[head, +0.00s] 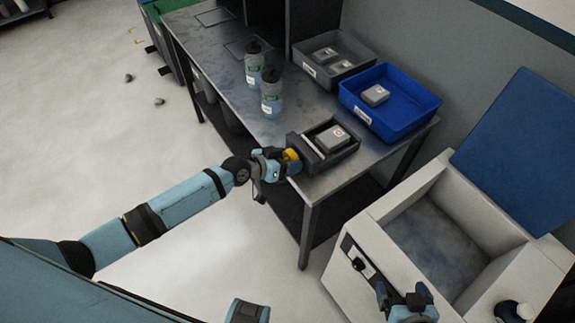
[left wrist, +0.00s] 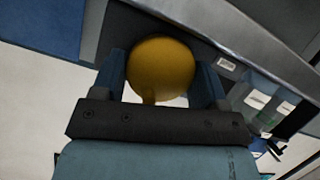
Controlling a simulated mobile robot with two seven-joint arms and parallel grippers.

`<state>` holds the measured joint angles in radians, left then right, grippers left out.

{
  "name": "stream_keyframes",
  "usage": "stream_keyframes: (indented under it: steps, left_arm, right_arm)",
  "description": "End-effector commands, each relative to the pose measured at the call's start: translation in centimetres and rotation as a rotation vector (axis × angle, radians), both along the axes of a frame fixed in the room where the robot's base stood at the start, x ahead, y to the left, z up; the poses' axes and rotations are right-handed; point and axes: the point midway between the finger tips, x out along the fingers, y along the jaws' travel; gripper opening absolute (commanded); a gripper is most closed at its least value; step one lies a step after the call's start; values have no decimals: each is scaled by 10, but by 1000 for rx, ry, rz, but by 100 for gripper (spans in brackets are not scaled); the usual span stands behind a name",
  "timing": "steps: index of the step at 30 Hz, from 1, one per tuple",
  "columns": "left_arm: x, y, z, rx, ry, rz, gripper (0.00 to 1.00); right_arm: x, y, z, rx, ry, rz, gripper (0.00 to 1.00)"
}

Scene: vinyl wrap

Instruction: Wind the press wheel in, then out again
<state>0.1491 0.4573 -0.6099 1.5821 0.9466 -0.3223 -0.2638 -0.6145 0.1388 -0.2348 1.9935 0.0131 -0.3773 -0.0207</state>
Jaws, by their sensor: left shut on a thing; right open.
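The press (head: 318,148) is a dark box at the front edge of the metal table, with a light grey block (head: 333,137) inside it. Its yellow wheel (head: 292,160) is on its left side. My left gripper (head: 283,163) is shut on the wheel; in the left wrist view the round yellow wheel (left wrist: 160,68) sits between the two fingers. The fingers hide part of its rim. My right gripper (head: 408,300) is open and empty at the bottom right, in front of the white chest.
Two bottles (head: 271,92) stand on the table (head: 222,62) left of the press. A grey bin (head: 332,58) and a blue bin (head: 405,98), both holding grey blocks, stand behind it. A white chest (head: 395,200) with its blue lid raised is at the right. Floor at left is mostly clear.

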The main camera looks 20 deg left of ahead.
Motion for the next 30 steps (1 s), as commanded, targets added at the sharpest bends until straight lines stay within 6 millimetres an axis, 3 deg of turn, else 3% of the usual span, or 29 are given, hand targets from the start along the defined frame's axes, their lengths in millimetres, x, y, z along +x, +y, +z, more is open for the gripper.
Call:
stream_keyframes:
  steps: [1,8,25,26,28,30]
  left_arm:
    - [0,1,-5,-21,16,-1,43]
    - [1,1,-3,-98,76,0,43]
    - [0,1,0,-126,100,0,43]
    - [0,1,0,-126,99,1,74]
    - [0,1,0,-126,99,1,90]
    - [0,1,0,-126,99,1,92]
  right_arm:
    - [0,0,-11,0,1,0,91]
    - [-1,0,-26,1,10,-1,91]
    - [2,1,-22,11,8,-6,91]
    - [2,1,-23,11,8,-6,91]
    - [2,1,-23,11,9,-6,91]
    - [2,1,-23,11,9,-6,91]
